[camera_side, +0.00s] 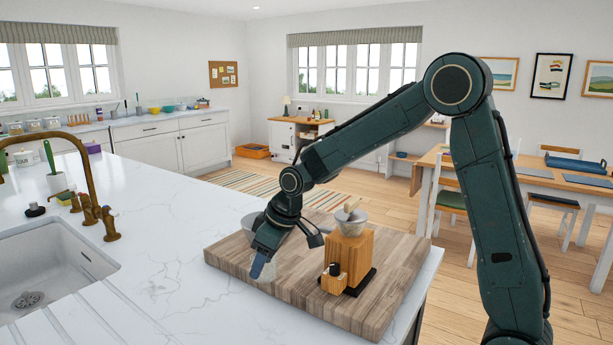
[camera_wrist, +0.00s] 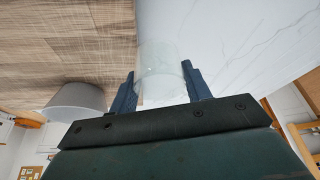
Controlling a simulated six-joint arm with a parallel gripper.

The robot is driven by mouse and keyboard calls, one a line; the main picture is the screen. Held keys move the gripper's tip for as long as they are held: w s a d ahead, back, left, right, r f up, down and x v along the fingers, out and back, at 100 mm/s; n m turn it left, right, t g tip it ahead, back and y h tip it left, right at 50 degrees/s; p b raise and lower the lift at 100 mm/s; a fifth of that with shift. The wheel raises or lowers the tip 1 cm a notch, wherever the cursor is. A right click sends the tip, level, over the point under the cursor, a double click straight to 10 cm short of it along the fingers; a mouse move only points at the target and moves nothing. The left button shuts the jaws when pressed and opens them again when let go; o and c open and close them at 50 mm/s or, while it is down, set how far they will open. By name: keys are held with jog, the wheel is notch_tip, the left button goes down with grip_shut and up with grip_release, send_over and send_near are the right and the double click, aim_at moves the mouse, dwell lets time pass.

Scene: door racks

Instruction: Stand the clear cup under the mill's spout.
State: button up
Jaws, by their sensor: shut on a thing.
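The clear cup (camera_wrist: 160,58) is between the two blue fingers of my gripper (camera_wrist: 158,69) in the wrist view, and the gripper is shut on it. In the side view my gripper (camera_side: 263,267) is low over the left part of the wooden board, and the cup shows only faintly around the fingertips. I cannot tell whether the cup touches the board. The wooden mill (camera_side: 353,252) stands on the board to the right of my gripper, with a clear hopper on top. Its spout is not clear to make out.
The board (camera_side: 385,308) lies on the white marble counter (camera_side: 150,235). A pale grey bowl (camera_side: 250,222) stands behind my gripper and also shows in the wrist view (camera_wrist: 77,101). The sink (camera_side: 50,270) is at left. Board space between gripper and mill looks clear.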

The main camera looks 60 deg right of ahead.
aim_at(266, 281)
jog(key=shift+f+m, duration=0.1)
jog(key=shift+m, duration=0.2)
